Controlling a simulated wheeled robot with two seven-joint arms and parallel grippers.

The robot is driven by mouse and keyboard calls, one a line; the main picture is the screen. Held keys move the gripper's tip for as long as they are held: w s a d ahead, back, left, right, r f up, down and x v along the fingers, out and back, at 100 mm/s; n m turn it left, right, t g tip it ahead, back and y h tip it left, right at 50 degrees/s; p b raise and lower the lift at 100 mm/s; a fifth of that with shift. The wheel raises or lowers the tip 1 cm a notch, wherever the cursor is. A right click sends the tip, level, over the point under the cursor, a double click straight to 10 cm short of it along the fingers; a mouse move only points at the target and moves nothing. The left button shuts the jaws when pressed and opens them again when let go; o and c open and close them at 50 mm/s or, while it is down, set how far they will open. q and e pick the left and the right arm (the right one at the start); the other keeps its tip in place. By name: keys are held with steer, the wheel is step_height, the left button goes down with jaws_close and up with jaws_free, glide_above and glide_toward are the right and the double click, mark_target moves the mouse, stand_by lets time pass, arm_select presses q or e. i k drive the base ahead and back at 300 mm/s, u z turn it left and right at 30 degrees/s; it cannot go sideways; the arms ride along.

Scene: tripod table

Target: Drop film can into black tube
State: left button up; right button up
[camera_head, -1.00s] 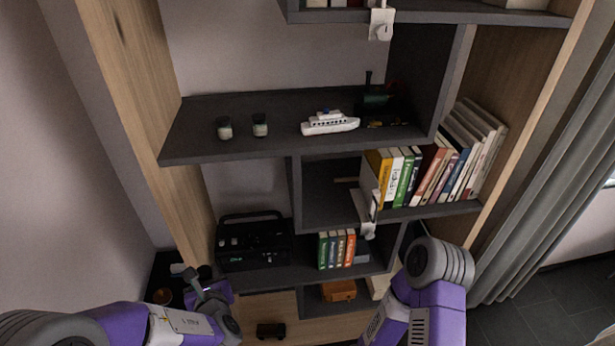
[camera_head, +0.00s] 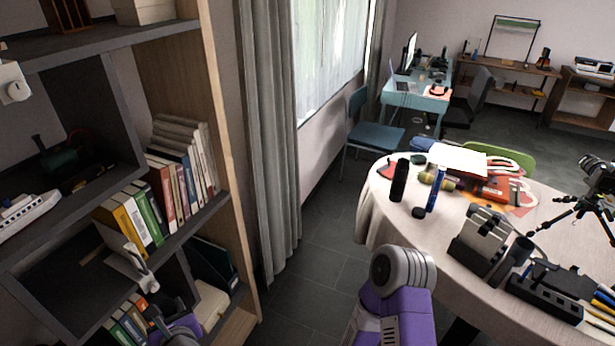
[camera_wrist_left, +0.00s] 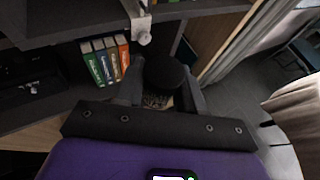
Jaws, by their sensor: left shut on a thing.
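In the left wrist view, my left gripper (camera_wrist_left: 160,98) is shut on a film can (camera_wrist_left: 166,74), whose round black lid faces the camera; its body is mostly hidden between the fingers. In the head view, my left gripper (camera_head: 155,317) shows small at the bottom, in front of the lower shelves; the can cannot be made out there. A black tube (camera_head: 400,180) stands upright near the left edge of the round table, far from the left gripper. My right arm shows at bottom centre, but its gripper is out of view.
The cloth-covered table (camera_head: 370,215) also bears a blue tube (camera_head: 436,188), a small black cap (camera_head: 418,212), papers and a tripod (camera_head: 585,205). The bookshelf (camera_head: 222,150) with books stands left. A curtain (camera_head: 270,130) and open floor (camera_head: 320,250) lie between shelf and table.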

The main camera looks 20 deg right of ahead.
mark_target(397, 199)
steer(key=z, duration=2.35)
steer(key=k, duration=1.15)
steer(key=u, duration=0.85)
steer(key=i, duration=1)
